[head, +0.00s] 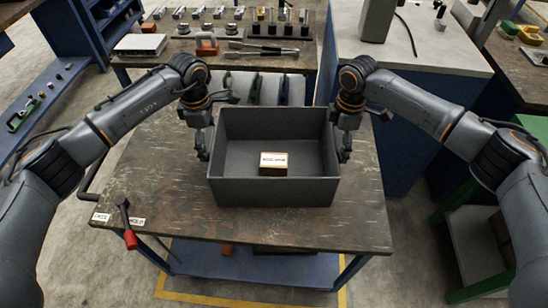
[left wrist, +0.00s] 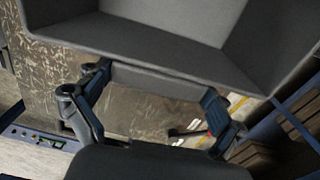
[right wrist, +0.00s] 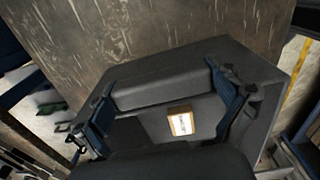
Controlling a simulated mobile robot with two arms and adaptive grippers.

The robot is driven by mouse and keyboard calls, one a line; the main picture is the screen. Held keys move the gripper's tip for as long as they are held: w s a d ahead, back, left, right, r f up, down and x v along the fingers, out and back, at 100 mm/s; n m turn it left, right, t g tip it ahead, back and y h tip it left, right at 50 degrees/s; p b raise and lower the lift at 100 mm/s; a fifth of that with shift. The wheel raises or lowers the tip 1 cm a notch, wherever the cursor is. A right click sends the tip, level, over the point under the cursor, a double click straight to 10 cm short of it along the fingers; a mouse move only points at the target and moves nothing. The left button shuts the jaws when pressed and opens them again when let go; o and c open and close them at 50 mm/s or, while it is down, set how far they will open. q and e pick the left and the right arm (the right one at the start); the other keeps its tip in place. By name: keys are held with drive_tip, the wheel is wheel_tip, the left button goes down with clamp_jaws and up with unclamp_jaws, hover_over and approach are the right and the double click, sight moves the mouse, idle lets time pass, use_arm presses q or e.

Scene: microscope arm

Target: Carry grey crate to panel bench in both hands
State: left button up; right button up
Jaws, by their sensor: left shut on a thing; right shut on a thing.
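The grey crate (head: 274,192) is an open box at the middle of the head view, over a worn dark table. A small box with a white label (head: 273,164) lies inside it. My left gripper (head: 203,152) is shut on the crate's left side, and my right gripper (head: 345,152) is shut on its right side. The crate wall and side grip also show in the left wrist view (left wrist: 150,40) and the right wrist view (right wrist: 160,90). I cannot tell whether the crate's bottom touches the table. The panel bench cannot be told for certain among the benches.
The worn table (head: 350,225) has a red-knobbed lever (head: 130,238) at its front left. A bench with tools and a white device (head: 140,45) stands behind. A pale-topped blue cabinet (head: 425,50) is at back right, a green-framed stand (head: 480,240) at right. Floor shows at left.

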use_arm(q)
drive_tip(key=shift+w+r, duration=0.1)
drive_tip(key=shift+r, duration=0.1)
use_arm(e)
drive_tip(key=shift+w+r, duration=0.1)
drive_tip(key=shift+r, duration=0.1)
